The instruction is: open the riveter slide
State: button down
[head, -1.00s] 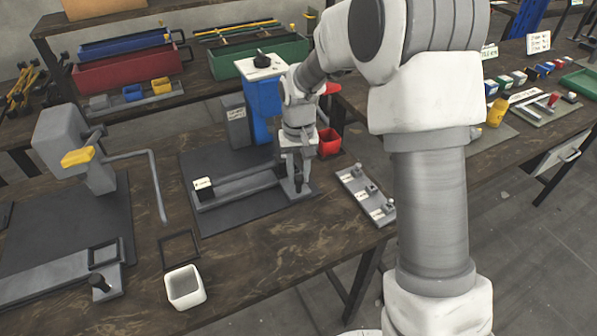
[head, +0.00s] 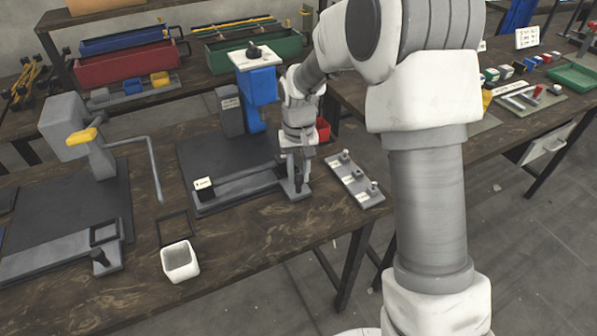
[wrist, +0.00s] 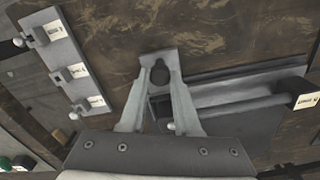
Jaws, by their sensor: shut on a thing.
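The blue riveter (head: 258,98) stands at the back of a dark base plate (head: 213,155) on the middle workbench. Its grey slide (head: 236,187) lies low along the front edge of the plate, with a small block and knob at its right end. My gripper (head: 297,187) points down over that end. In the wrist view the two fingers (wrist: 159,76) close around the dark upright knob (wrist: 161,70) on the slide's grey end plate. The slide's rails (wrist: 240,95) run right from there to a white-labelled block (wrist: 304,96). The finger contact is partly hidden in the head view.
A grey strip with several labelled studs (head: 355,180) lies just right of the gripper. A red bin (head: 323,128) is behind it. A second grey riveter with a yellow part (head: 82,137) and a white open box (head: 180,262) stand to the left. Bare bench lies in front.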

dwell(0.3)
jog(key=c, duration=0.6)
grip_release()
jog(key=shift+r, duration=0.1)
notch_tip(320, 180, up, 17)
jog(key=p, duration=0.3)
jog(key=shift+r, duration=0.15)
